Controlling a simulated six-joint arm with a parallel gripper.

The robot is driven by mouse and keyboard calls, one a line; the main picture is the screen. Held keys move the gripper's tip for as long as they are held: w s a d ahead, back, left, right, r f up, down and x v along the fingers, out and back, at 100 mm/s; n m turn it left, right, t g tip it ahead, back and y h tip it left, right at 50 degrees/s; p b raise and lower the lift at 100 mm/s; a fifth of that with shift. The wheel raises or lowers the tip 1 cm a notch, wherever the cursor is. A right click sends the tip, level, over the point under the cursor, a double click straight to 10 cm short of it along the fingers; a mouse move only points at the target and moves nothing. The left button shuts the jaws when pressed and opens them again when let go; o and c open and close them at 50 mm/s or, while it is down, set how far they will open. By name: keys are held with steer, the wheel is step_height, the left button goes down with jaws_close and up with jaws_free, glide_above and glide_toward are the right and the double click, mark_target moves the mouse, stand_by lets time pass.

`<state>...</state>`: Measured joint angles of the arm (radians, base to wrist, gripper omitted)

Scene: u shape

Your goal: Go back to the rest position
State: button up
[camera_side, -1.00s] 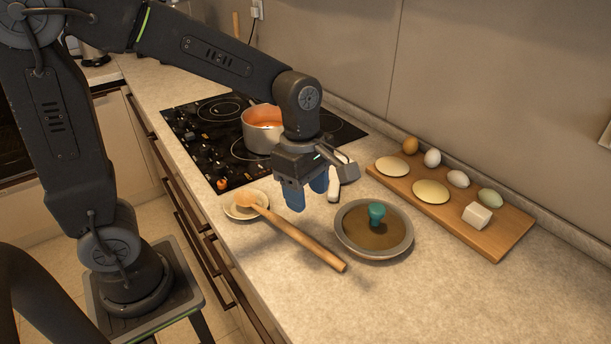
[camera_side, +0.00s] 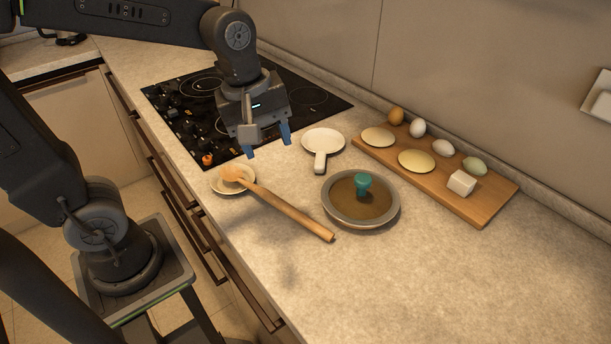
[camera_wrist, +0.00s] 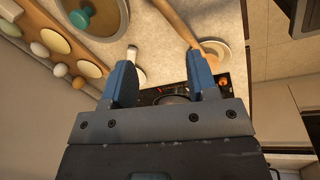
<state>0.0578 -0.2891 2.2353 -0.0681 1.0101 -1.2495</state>
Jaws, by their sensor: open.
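My gripper (camera_side: 267,146) is open, with two blue fingers spread apart and nothing visible between them. In the side view it hangs above the front right part of the black stove (camera_side: 325,98), fingers pointing down. In the wrist view the open fingers (camera_wrist: 160,68) frame part of the stove and counter. The orange-filled pot seen earlier does not show in the side view now; my arm and gripper cover much of the stove.
A white spoon-like dish (camera_side: 322,141) lies right of my gripper. A wooden spoon (camera_side: 290,212) rests on a small plate (camera_side: 236,186). A bowl (camera_side: 345,217) holds a teal-handled object (camera_side: 362,184). A board (camera_side: 480,210) carries eggs, discs and a white block.

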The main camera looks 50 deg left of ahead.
steer(key=s+a+m+t, duration=0.1)
steer(key=s+m, duration=0.2)
steer(key=m, duration=0.4)
steer(key=s+a+r+m+t, duration=0.1)
steer(key=s+m+t, duration=0.1)
steer(key=s+m, duration=0.2)
steer(key=shift+a+r+m+t+y, duration=0.2)
steer(key=shift+a+m+t+y, duration=0.15)
steer(key=shift+m, duration=1.15)
